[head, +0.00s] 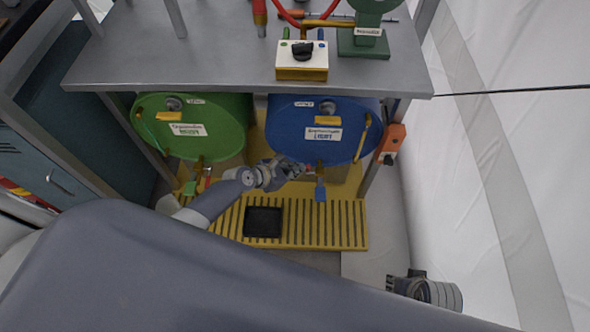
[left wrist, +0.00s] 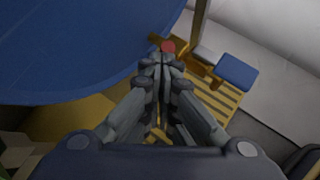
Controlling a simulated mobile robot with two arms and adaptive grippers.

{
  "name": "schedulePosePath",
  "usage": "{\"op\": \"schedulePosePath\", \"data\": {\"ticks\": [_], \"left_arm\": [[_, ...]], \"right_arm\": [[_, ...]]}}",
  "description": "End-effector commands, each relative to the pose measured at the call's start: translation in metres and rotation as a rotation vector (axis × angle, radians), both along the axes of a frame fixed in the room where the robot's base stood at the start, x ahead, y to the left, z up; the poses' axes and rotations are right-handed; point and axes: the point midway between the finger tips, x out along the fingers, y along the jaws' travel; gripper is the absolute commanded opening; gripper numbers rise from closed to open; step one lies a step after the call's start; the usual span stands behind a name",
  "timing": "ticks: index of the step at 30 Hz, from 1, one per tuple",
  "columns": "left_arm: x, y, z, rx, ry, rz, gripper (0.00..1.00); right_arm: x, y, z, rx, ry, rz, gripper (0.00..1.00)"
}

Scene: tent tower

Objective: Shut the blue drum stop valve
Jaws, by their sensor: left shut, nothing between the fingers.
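The blue drum (head: 318,128) lies on its side under the grey table, its round face toward me. Its stop valve (head: 320,188) is at the bottom of that face, with a brass body and a blue handle tab that hangs down in the head view. In the left wrist view the blue handle (left wrist: 237,72) stands out to the right of the brass body. My left gripper (head: 297,169) is shut and empty, just left of the valve; its fingertips (left wrist: 166,60) are close to the brass part. Whether they touch it is unclear. My right gripper (head: 425,288) shows partly at the lower right.
A green drum (head: 192,127) with a green-handled valve lies to the left. A yellow slatted grate (head: 330,228) with a black tray (head: 263,222) is below. Table legs frame the drums. An orange box (head: 391,144) hangs at the right leg.

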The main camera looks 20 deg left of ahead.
Motion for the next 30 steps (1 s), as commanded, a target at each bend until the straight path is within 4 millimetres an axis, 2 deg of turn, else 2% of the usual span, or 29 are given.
{"op": "schedulePosePath", "data": {"ticks": [8, 21, 30], "left_arm": [[-0.011, 0.007, 0.009, 0.000, -0.001, -0.002, 0.00], [-0.060, 0.039, 0.057, 0.001, 0.000, -0.001, 0.00], [-0.077, 0.051, 0.075, 0.000, 0.000, 0.001, 0.00]], "right_arm": [[0.001, -0.002, 0.001, -0.003, -0.002, -0.001, 0.30], [-0.001, -0.001, 0.001, -0.002, 0.001, -0.001, 0.30], [-0.001, -0.001, 0.001, -0.002, 0.001, -0.001, 0.30]]}}
